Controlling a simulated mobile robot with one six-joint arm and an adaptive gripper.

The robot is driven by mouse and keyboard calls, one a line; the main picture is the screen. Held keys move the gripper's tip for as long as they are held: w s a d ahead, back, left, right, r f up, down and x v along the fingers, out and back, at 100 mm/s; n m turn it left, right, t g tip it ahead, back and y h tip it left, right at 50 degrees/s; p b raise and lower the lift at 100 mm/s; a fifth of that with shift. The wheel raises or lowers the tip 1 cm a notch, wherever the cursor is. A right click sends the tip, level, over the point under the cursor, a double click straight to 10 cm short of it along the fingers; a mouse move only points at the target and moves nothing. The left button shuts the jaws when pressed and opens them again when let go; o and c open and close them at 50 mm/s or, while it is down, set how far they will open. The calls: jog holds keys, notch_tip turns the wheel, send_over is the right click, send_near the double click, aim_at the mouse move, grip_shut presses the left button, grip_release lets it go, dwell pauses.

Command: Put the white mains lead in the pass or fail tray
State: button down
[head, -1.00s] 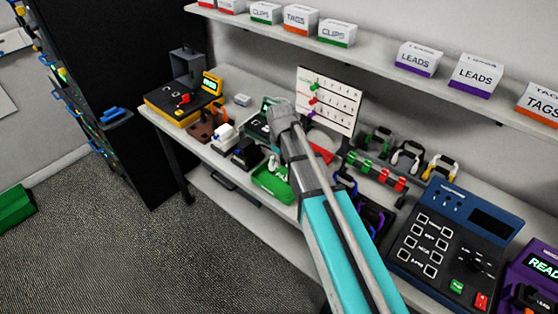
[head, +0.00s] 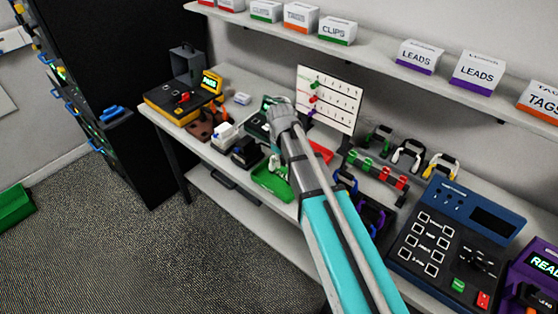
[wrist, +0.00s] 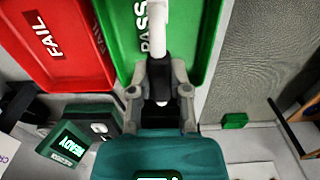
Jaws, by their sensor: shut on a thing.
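In the wrist view my gripper (wrist: 160,92) is shut on the white mains lead (wrist: 157,42), whose pale body sticks out ahead of the fingers with a dark part between them. The lead is over the green pass tray (wrist: 205,45); I cannot tell whether it touches the tray floor. The red fail tray (wrist: 80,68) lies just left of the pass tray. In the head view the green tray (head: 268,184) is at the bench's front edge, and my arm hides most of the red tray (head: 322,151).
A green device (wrist: 72,143) reading READY stands beside the trays. A shelf (head: 370,52) with boxes runs above.

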jog(key=shift+f+b, duration=0.45)
dwell(0.8)
dwell(0.3)
jog(key=c, duration=0.5)
grip_release()
jog(key=o, duration=0.5)
jog(key=shift+r, duration=0.2)
jog(key=shift+r+p, duration=3.85)
jog(key=shift+p, duration=0.2)
